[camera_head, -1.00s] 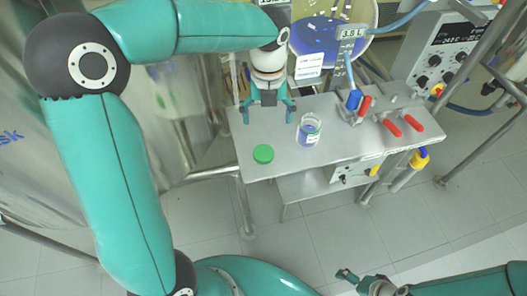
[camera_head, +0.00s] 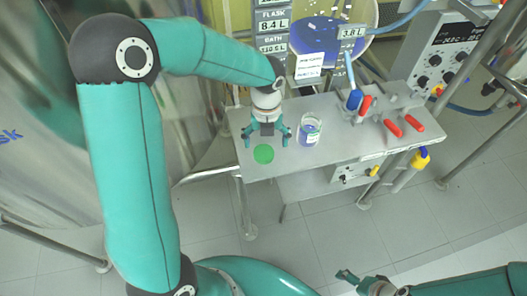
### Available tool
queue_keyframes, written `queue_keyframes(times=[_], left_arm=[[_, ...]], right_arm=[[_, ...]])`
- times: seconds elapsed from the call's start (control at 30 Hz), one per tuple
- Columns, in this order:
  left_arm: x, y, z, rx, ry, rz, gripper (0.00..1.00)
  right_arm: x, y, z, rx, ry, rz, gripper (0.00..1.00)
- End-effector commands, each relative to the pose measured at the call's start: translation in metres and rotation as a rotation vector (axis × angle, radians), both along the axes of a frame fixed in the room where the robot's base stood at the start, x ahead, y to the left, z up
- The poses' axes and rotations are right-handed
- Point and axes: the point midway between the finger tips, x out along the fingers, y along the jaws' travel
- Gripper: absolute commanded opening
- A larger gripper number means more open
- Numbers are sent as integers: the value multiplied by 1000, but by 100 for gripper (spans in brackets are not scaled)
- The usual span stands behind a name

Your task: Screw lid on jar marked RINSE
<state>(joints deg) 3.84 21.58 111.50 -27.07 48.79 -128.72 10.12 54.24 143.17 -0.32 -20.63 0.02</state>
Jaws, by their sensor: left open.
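A green lid (camera_head: 263,154) lies flat on the grey metal bench (camera_head: 352,148), near its front left edge. A small glass jar (camera_head: 310,130) with blue contents and a label stands upright and without a lid on the bench, right of the green lid. The label's writing is too small to read. My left gripper (camera_head: 265,143) is open and empty, pointing down just behind and above the lid, with its fingers spread. My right gripper (camera_head: 347,276) is low at the bottom edge, far from the bench; its fingers are too small to judge.
Clamps with red handles (camera_head: 393,127) and a blue-handled valve (camera_head: 354,99) take up the bench's right side. A large glass vessel with blue liquid (camera_head: 318,35) stands behind. A control box (camera_head: 440,50) is at the right. The bench's front strip is clear.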

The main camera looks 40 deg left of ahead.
Motion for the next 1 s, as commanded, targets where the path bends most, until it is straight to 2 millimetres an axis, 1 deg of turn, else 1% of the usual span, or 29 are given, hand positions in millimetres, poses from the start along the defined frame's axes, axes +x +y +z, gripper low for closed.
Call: queue_keyframes(times=[0.2, 0.3, 0.4, 0.7, 0.73, 0.9, 1.0], left_arm=[[-4, 6, -31, -1, 6, 1, 90], [-3, 5, -42, 0, 4, -1, 90], [-3, 5, -46, -1, 1, 0, 90], [-3, 5, -46, 0, 0, 0, 90], [-3, 5, -46, 0, 0, -1, 88], [-3, 5, -46, 0, 0, -1, 60], [-2, 5, -46, 0, 0, -1, 46]], right_arm=[[0, 0, 3, 0, 0, 0, 91], [0, 0, 3, 0, 0, 0, 91], [0, 0, 3, 0, 0, 0, 91], [0, 0, 3, 0, 0, 0, 91], [0, 0, 3, 0, 0, 0, 91], [0, 0, 3, 0, 0, 0, 91], [0, 0, 3, 0, 0, 0, 91]])
